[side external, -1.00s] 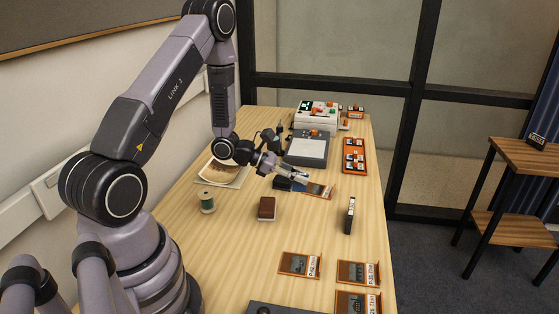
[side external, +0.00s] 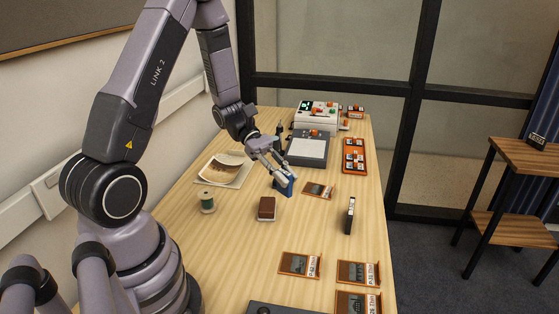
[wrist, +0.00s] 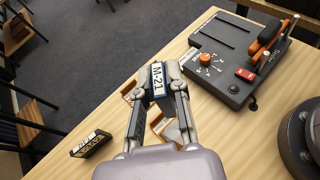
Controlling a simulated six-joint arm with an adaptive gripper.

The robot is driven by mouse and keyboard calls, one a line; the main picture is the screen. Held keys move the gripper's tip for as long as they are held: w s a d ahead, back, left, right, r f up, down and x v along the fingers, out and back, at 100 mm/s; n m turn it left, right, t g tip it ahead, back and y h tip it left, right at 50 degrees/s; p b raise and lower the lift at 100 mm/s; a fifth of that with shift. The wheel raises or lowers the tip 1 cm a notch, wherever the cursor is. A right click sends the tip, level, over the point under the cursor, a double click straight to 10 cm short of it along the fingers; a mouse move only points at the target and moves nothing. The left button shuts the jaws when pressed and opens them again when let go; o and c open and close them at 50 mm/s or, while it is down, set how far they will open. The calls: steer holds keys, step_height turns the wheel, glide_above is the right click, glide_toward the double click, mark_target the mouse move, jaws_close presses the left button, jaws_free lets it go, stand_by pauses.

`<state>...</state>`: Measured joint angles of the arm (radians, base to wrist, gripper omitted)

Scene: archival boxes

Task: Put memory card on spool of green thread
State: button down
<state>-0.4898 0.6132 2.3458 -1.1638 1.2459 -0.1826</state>
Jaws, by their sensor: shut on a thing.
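My gripper (side external: 284,176) is shut on a blue card (side external: 283,187), which looks like the memory card. In the wrist view my gripper (wrist: 160,80) has the card (wrist: 158,78) between its fingertips, showing a white label marked M-21. The card stands steeply tilted in the side view; I cannot tell whether its lower edge touches the table. The spool of green thread (side external: 207,202) stands upright on the table, left of my gripper and apart from it. The spool is not in the wrist view.
A brown block (side external: 267,208) lies between spool and card. A black case (side external: 349,216) stands to the right. An orange-framed card (side external: 319,190) lies just right of my gripper. Papers (side external: 226,169) lie behind the spool. A dark device (wrist: 235,60) shows in the wrist view.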

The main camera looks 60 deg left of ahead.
steer(key=s+m+g+y, duration=0.2)
steer(key=s+m+g, duration=0.65)
steer(key=s, duration=0.25)
steer(key=s+a+m+g+y, duration=0.6)
steer(key=s+m+y, duration=0.1)
steer(key=m+t+y, duration=0.3)
steer(key=m+y, duration=1)
steer(key=y, duration=0.1)
glide_above(206, 193)
steer(key=f, duration=1.2)
steer(key=shift+s+d+f, duration=0.15)
steer(key=shift+s+d, duration=0.1)
steer(key=shift+w+a+f, duration=0.1)
steer(key=shift+a+f, duration=0.05)
steer(key=shift+f, duration=0.1)
steer(key=shift+w+a+f, duration=0.1)
steer(key=shift+w+f, duration=0.05)
steer(key=shift+f, duration=1.55)
